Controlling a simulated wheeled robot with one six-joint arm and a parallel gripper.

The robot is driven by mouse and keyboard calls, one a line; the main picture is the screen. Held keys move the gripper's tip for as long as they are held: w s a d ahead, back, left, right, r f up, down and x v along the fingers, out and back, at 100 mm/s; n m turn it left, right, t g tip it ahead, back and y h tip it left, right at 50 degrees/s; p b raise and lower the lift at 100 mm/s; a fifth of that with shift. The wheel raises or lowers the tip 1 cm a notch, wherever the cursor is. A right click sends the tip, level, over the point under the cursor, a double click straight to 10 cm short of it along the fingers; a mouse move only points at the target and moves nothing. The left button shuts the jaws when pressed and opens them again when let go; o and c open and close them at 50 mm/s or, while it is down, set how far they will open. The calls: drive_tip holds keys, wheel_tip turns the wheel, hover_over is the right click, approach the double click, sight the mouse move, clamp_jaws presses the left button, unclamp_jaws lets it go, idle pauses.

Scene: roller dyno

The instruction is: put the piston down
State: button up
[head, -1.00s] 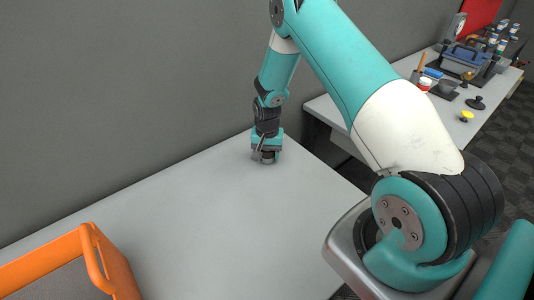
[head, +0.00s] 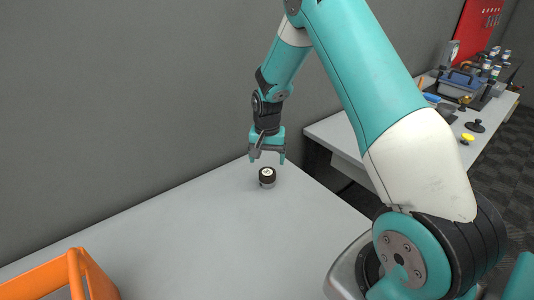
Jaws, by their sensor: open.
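The piston (head: 267,177) is a small dark, short cylinder with a light spot on top and a paler lower part. It stands upright on the grey table (head: 215,225), near the table's far right corner. My gripper (head: 267,160) is just above it, pointing down, with its fingers spread apart. The gripper is open and empty, and a small gap shows between the fingertips and the piston.
An orange bin (head: 75,275) stands at the lower left of the table. A grey wall (head: 130,100) runs behind. A second bench (head: 345,130) at the right holds a blue toolbox (head: 460,82) and several small items. The table around the piston is clear.

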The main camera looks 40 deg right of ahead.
sight(267, 173)
wheel_tip(267, 173, up, 3)
drive_tip(key=shift+a+r, duration=0.1)
drive_tip(key=shift+r, duration=0.05)
drive_tip(key=s+a+r+n+y, duration=0.2)
drive_tip(key=s+a+r+n, duration=0.6)
drive_tip(key=a+r, duration=0.5)
drive_tip(key=s+a+r+n, duration=0.2)
drive_tip(key=s+a, duration=0.1)
drive_tip(key=s, duration=0.3)
drive_tip(key=s+a+r+n+y, duration=0.1)
drive_tip(key=s+a+n, duration=0.2)
drive_tip(key=s, duration=0.4)
drive_tip(key=s+a+r+n+y, duration=0.1)
drive_tip(key=s+a+r+n, duration=0.1)
drive_tip(key=s+a, duration=0.3)
drive_tip(key=shift+s+r+n, duration=0.35)
drive_tip(key=shift+s+n, duration=0.05)
drive_tip(key=shift+s, duration=0.8)
drive_tip(key=shift+a, duration=0.1)
